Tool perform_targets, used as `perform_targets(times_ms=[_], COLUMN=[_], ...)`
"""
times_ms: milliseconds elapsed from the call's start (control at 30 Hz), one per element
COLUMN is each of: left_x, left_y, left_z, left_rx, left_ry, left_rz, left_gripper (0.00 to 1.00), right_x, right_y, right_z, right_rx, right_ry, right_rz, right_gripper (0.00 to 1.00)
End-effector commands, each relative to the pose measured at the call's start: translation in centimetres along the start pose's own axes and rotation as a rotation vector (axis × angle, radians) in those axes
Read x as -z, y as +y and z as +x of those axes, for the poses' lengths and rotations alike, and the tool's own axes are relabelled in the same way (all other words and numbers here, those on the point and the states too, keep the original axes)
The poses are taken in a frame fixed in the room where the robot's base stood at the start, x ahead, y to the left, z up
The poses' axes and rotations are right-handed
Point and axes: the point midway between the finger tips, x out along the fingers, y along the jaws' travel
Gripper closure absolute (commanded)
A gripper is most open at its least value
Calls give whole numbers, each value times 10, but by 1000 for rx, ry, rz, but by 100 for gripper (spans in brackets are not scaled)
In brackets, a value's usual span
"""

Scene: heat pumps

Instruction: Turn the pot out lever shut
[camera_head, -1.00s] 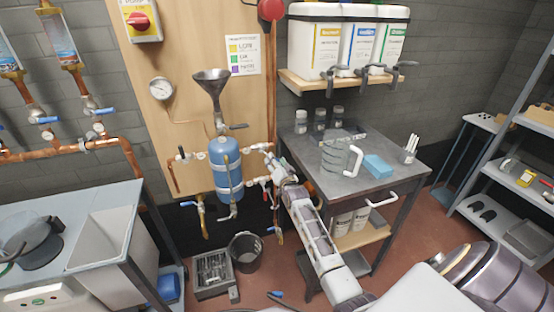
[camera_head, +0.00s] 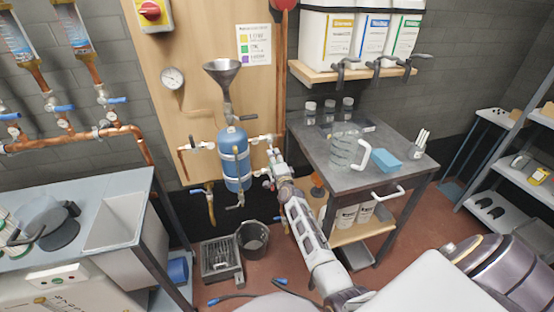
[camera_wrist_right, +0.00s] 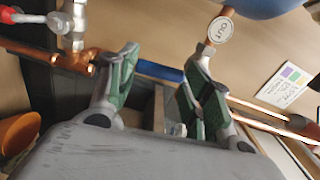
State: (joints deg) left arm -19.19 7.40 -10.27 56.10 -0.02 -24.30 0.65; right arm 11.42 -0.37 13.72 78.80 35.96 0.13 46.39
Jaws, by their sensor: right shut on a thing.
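The blue pot (camera_head: 235,160) hangs upright on the wooden board below a metal funnel (camera_head: 222,72). It also shows at the top of the right wrist view (camera_wrist_right: 265,6). A round tag reading "OUT" (camera_wrist_right: 220,28) hangs near its fitting in that view. A blue lever (camera_wrist_right: 160,70) lies between the fingers of my right gripper (camera_wrist_right: 160,90), which is shut on it. In the head view my right gripper (camera_head: 272,160) is just right of the pot and partly hides the fittings there. My left gripper is out of view.
A metal table (camera_head: 345,180) with a glass jug (camera_head: 346,145) stands close to the right of my right arm. A bucket (camera_head: 252,238) and a grated box (camera_head: 221,258) are on the floor below the pot. Copper pipes (camera_wrist_right: 270,118) run close by in the wrist view.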

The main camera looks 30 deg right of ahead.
Motion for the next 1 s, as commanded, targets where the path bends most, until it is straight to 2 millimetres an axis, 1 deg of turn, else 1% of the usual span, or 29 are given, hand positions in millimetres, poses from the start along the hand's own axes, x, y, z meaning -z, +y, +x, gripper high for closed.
perform_targets(times_ms=[33, 300, 667, 700, 867, 1000], left_x=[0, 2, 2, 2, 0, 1], left_y=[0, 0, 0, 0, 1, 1], left_z=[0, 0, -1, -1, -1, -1], left_rx=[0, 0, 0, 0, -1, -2], left_ry=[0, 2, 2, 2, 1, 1], left_rz=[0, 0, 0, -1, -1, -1], left_gripper=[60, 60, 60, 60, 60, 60], right_x=[2, -1, -2, -2, -2, -3], right_y=[-7, -7, -7, -7, -6, -4], right_z=[2, 2, 2, 2, 2, 1], right_rx=[13, 13, 13, 13, 11, 7], right_ry=[8, 8, 8, 8, 7, 4], right_rz=[27, 95, 103, 103, 100, 98], right_gripper=[93, 93, 93, 49, 29, 29])
